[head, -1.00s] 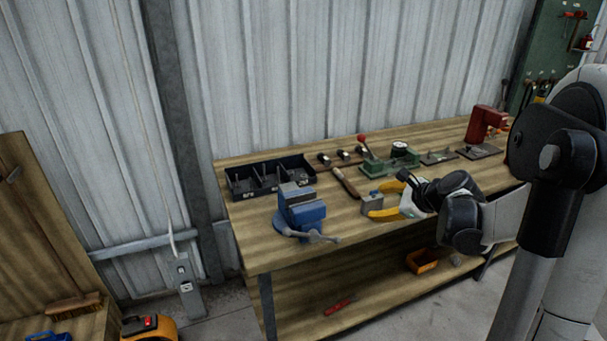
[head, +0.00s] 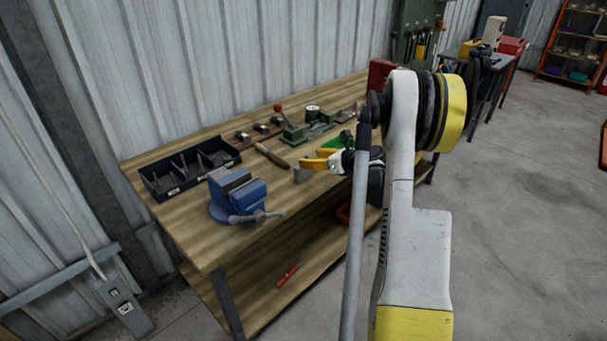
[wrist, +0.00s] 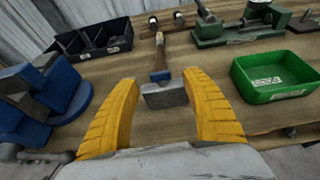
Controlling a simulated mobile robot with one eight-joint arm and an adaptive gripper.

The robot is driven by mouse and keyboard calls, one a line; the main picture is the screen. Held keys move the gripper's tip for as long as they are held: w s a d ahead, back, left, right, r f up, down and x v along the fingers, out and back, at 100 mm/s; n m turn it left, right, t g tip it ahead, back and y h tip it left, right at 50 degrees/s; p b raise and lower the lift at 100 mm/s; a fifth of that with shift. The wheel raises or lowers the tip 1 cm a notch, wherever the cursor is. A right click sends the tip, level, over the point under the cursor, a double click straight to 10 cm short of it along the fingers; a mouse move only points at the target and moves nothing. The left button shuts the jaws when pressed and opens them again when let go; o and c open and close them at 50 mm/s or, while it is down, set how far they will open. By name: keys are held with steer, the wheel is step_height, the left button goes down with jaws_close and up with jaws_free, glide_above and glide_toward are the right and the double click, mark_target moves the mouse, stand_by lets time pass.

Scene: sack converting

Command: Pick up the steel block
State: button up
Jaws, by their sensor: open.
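The steel block (wrist: 164,95) is a small grey block on the wooden bench top, between the two yellow fingers in the wrist view. In the head view the block (head: 299,175) shows partly, just beside the fingertips. My gripper (wrist: 160,82) is open and empty, with one finger on each side of the block in the picture. I cannot tell whether the fingers touch it or how high they are. In the head view my gripper (head: 308,160) points left, low over the bench, partly hidden by my arm.
A blue vise (head: 238,195) stands left of the block. A wooden-handled tool (wrist: 160,62) lies just behind the block. A green tray (wrist: 275,78) is to the right, a black divided bin (wrist: 92,42) at back left, a green press (head: 305,128) behind.

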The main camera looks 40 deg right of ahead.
mark_target(304, 157)
steer(key=b+x, duration=0.1)
steer(key=x, duration=0.3)
steer(key=shift+w+b, duration=0.25)
steer(key=shift+b, duration=0.05)
steer(key=shift+c, duration=0.2)
steer(key=c, duration=1.1)
jaws_close()
steer(key=shift+r, duration=0.15)
